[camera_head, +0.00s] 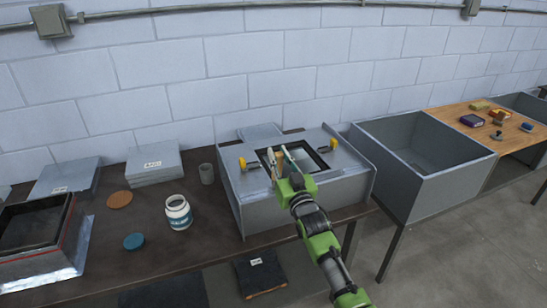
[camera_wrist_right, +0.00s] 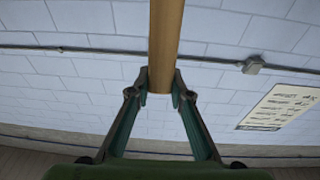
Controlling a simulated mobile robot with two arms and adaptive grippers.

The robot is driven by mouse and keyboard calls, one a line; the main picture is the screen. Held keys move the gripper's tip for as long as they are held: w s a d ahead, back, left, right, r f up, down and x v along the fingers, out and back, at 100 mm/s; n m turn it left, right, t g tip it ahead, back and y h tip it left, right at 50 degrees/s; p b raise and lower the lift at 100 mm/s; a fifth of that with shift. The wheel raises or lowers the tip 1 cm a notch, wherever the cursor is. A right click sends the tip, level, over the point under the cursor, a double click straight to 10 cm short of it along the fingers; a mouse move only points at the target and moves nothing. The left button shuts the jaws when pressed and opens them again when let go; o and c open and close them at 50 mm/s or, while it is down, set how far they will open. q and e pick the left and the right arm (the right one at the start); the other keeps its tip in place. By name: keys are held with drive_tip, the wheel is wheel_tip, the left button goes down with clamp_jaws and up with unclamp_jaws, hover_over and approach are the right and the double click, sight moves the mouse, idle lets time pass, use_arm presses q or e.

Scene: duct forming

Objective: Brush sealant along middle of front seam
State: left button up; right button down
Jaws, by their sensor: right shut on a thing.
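My right gripper (camera_head: 287,166) is over the grey metal duct box (camera_head: 265,210) on the bench. It is shut on a wooden brush handle (camera_wrist_right: 166,40), which shows between the fingertips in the right wrist view. The right gripper also shows there (camera_wrist_right: 160,95). The brush's bristles cannot be made out. The box top has a dark-framed opening (camera_head: 313,157); my gripper hides its near left part and likely some of the seam. A white jar with a blue label (camera_head: 178,212) stands left of the box. My left gripper is not in view.
Two yellow-handled clamps (camera_head: 243,163) (camera_head: 333,144) sit on the box top. A blue disc (camera_head: 133,241), a brown disc (camera_head: 119,199) and a grey cup (camera_head: 206,173) are on the bench (camera_head: 130,275). An open grey bin (camera_head: 425,170) stands to the right.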

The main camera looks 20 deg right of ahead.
drive_tip(key=shift+r, duration=0.1)
drive_tip(key=shift+d+f, duration=0.2)
drive_tip(key=shift+d, duration=1.35)
drive_tip(key=shift+w+d+b, duration=0.1)
drive_tip(key=shift+d+b, duration=0.35)
drive_tip(key=shift+d, duration=1.1)
drive_tip(key=shift+d+r+b, duration=0.1)
drive_tip(key=shift+d+b, duration=0.25)
drive_tip(key=shift+d, duration=1.2)
